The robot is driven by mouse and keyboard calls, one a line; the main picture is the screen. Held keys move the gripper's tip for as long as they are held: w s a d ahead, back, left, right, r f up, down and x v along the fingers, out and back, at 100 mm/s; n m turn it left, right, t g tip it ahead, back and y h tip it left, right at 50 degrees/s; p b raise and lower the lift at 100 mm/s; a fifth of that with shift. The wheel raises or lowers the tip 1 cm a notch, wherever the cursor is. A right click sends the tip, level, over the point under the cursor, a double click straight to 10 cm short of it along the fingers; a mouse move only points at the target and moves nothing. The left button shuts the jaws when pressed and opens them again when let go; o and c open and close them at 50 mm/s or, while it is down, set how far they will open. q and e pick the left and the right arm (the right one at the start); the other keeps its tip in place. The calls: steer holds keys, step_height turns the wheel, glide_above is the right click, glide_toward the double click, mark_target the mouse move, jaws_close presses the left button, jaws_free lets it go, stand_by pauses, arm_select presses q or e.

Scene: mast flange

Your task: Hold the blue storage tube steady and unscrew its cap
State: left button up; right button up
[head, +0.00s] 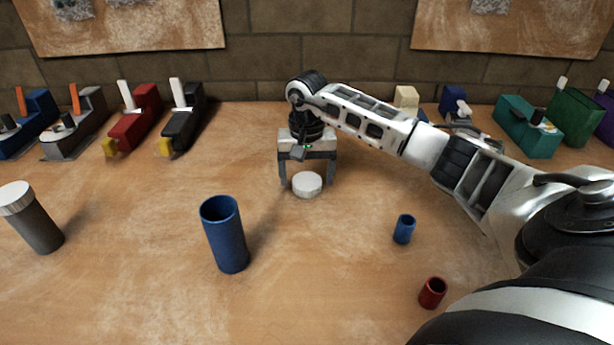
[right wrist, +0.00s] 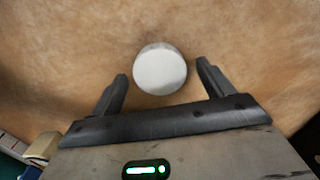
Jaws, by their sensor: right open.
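The blue storage tube (head: 225,240) stands upright on the table left of centre in the head view, with its top open and no cap on it. A round white cap (head: 307,185) lies on the table behind and to the right of the tube. My right gripper (head: 308,182) is open above the cap, one finger to each side. In the right wrist view the cap (right wrist: 160,69) shows just beyond and between the spread fingertips (right wrist: 161,70), with gaps on both sides. My left gripper is not in view.
A grey tube with a white cap (head: 37,228) stands at the left. A small blue cup (head: 404,229) and a small red cup (head: 432,293) stand at the right. Coloured tool-like blocks (head: 135,120) line the back by the brick wall. The front middle is clear.

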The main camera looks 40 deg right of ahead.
mark_target(307, 181)
step_height(307, 181, up, 11)
stand_by(0.3)
steer(key=shift+r, duration=0.1)
